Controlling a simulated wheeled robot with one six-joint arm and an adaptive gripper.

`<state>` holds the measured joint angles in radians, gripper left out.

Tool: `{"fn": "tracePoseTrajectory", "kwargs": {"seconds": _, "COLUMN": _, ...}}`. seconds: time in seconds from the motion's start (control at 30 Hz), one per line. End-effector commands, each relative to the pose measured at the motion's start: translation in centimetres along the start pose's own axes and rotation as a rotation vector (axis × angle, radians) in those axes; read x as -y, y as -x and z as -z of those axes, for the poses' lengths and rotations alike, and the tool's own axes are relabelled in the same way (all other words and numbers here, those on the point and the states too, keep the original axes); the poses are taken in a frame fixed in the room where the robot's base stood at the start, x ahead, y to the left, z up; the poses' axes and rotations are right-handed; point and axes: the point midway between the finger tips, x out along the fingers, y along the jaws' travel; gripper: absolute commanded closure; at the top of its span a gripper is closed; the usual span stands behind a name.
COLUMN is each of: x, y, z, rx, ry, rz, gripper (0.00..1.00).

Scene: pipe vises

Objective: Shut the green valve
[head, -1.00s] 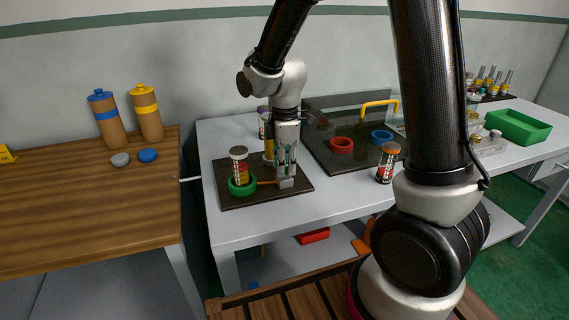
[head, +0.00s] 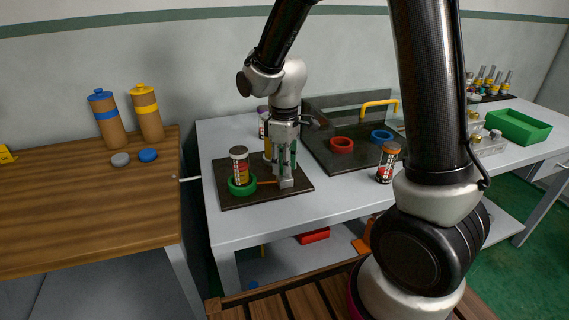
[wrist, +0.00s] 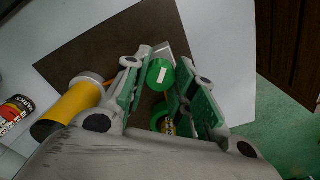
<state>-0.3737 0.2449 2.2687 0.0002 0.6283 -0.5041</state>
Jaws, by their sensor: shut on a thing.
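The green valve (wrist: 160,75) shows in the wrist view as a round green knob with a white mark, between my fingertips. My gripper (head: 285,183) points down at the right part of a dark board (head: 240,201) and is shut on the valve; in the head view the fingers hide the valve. A green ring (head: 241,187) sits left of my gripper with a dark-capped jar (head: 239,165) standing in it. The ring also shows below the knob in the wrist view (wrist: 158,113). A thin orange rod (head: 266,182) runs between the ring and my gripper.
A yellow cylinder (wrist: 72,104) stands close beside my fingers. A second dark board with a red ring (head: 342,144) and a blue ring (head: 381,136) lies to the right. An orange-capped jar (head: 388,162) stands near the front edge. The white table (head: 260,228) is clear in front.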

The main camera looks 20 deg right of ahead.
Motion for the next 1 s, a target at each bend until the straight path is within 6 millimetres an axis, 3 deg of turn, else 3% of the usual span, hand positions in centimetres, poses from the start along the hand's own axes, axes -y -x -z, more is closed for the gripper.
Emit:
{"fn": "tracePoseTrajectory", "kwargs": {"seconds": 0.6, "x": -0.06, "y": 0.06, "z": 0.06, "rx": -0.002, "ry": -0.571, "rz": -0.001, "gripper": 0.97}}
{"fn": "tracePoseTrajectory", "kwargs": {"seconds": 1.0, "x": -0.06, "y": 0.07, "z": 0.07, "rx": -0.003, "ry": -0.821, "rz": -0.001, "gripper": 0.97}}
